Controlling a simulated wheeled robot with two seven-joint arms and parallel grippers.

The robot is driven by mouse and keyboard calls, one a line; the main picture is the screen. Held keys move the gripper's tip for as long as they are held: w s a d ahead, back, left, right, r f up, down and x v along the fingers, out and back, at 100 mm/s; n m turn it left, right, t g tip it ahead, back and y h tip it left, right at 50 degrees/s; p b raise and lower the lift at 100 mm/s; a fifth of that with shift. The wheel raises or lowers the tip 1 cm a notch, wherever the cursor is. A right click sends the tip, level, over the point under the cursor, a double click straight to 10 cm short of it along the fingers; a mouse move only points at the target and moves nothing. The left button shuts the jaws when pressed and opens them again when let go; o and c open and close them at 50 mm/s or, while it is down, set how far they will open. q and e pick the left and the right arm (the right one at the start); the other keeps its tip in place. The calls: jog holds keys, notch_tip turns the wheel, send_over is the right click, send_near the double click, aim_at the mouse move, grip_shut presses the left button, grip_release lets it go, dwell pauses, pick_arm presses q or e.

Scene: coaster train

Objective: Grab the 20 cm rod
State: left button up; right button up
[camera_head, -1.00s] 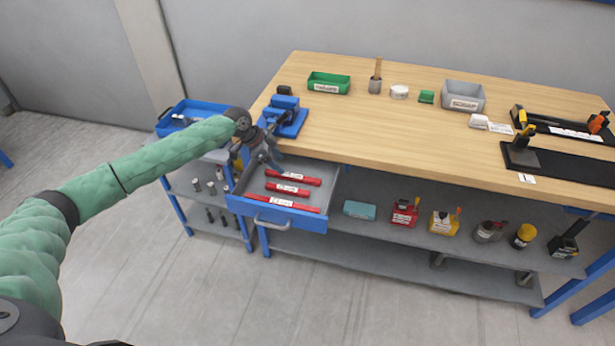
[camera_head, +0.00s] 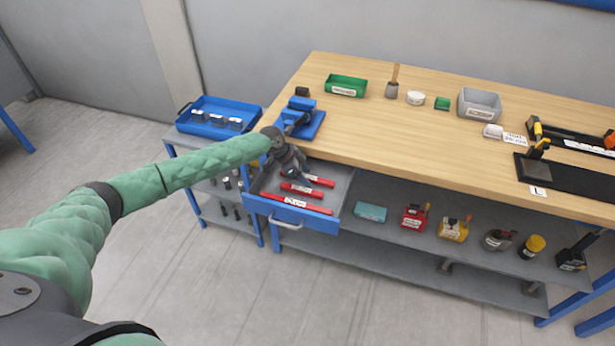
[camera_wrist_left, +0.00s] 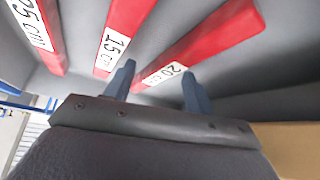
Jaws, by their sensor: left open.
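The 20 cm rod is red with a white label and lies farthest back in the open drawer; in the head view its right part (camera_head: 321,181) shows, the rest hidden by my gripper. In the left wrist view the 20 cm rod (camera_wrist_left: 222,32) runs diagonally, its labelled end between my fingers. My left gripper (camera_wrist_left: 157,74) is open, with one finger on each side of that end; contact cannot be told. In the head view my left gripper (camera_head: 303,176) is at the drawer's back left. My right gripper is out of view.
The 15 cm rod (camera_wrist_left: 122,35) lies close beside the left finger, with the 25 cm rod (camera_wrist_left: 38,35) beyond it. The grey drawer (camera_head: 333,203) has walls around the rods. The wooden tabletop (camera_head: 400,135) overhangs behind, with a blue vise (camera_head: 301,118) near its corner.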

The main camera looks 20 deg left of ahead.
pick_arm(q)
jog(key=shift+f, duration=0.1)
grip_shut()
dwell(0.4)
